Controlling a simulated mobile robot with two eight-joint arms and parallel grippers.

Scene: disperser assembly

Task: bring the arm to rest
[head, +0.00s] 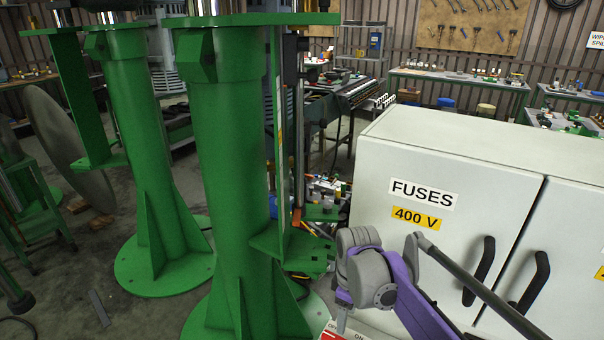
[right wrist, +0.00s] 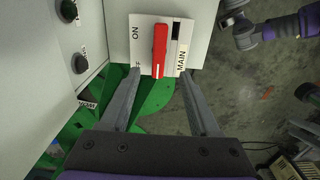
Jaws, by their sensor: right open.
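My right arm (head: 398,295), purple and grey, is at the bottom of the head view in front of the white fuse cabinet (head: 455,150). In the right wrist view my right gripper (right wrist: 160,73) is open, with its two grey fingers spread. A red switch handle (right wrist: 160,48) on a white plate marked ON and MAIN lies beyond and between the fingertips. Nothing is seen gripped. Whether the fingers touch the handle or plate cannot be told. My left gripper is not in view.
Green columns (head: 228,180) with wide bases stand left of the arm. The cabinet has dark door handles (head: 480,270). Round knobs (right wrist: 80,63) sit on a pale panel in the right wrist view. Workbenches (head: 460,78) stand at the back. Some grey floor (right wrist: 245,85) is open.

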